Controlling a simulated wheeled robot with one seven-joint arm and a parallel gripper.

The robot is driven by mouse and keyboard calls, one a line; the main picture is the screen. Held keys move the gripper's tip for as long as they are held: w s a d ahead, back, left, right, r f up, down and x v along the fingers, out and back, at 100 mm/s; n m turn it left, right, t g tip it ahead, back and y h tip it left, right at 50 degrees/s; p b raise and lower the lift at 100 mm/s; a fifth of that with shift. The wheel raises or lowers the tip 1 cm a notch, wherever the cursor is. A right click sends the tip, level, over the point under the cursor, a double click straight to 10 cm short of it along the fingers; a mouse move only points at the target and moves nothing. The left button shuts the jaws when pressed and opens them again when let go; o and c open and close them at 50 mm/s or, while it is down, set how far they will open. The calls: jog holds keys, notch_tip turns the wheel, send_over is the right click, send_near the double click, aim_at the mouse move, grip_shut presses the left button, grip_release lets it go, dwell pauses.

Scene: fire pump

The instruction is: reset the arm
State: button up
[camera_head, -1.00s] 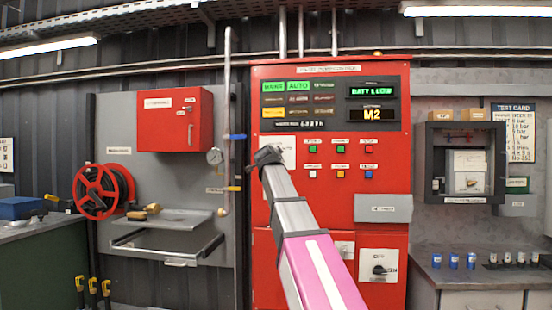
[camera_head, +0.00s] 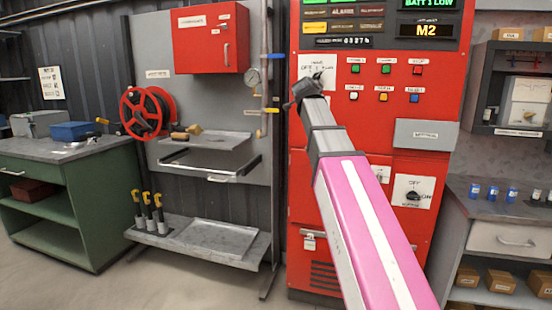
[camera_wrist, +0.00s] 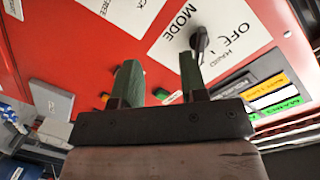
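My arm (camera_head: 365,220) reaches up from the lower right to the red pump control panel (camera_head: 440,95) in the head view. My gripper (camera_head: 305,92) is in front of the white mode plate (camera_head: 311,66), at the left of the panel's buttons. In the wrist view my gripper (camera_wrist: 160,72) has its two greenish fingers apart, with nothing seen between them. The dark mode switch knob (camera_wrist: 198,40) shows just beyond the right fingertip; I cannot tell whether they touch. The mode plate (camera_wrist: 175,28) reads OFF and HAND.
A red hose reel (camera_head: 147,112), a red wall box (camera_head: 210,40) and a vertical pipe (camera_head: 274,95) are left of the panel. A green bench (camera_head: 62,200) stands far left. A counter with blue cans (camera_head: 492,193) is at right. Floor at lower left is clear.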

jog(key=s+d+f+n+g+y, duration=0.1)
jog(key=s+f+n+g, duration=0.15)
jog(key=f, duration=1.05)
jog(key=s+d+f+n+g, duration=0.1)
jog(key=s+f+n+g, duration=0.15)
jog(key=f, duration=1.05)
jog(key=s+d+f+n+g+y, duration=0.1)
jog(key=f+g, duration=0.2)
jog(key=f, duration=1)
jog(key=s+f+n+g+y, duration=0.1)
jog(key=s+f+n+g, duration=0.2)
jog(key=s+f, duration=0.8)
jog(key=s+f+n+g+y, duration=0.2)
jog(key=s+f+g, duration=0.3)
jog(key=s+f, duration=0.6)
notch_tip(320, 180, down, 6)
jog(key=shift+a+r+n, duration=0.25)
jog(key=shift+a+n, duration=0.1)
jog(key=shift+n, duration=0.45)
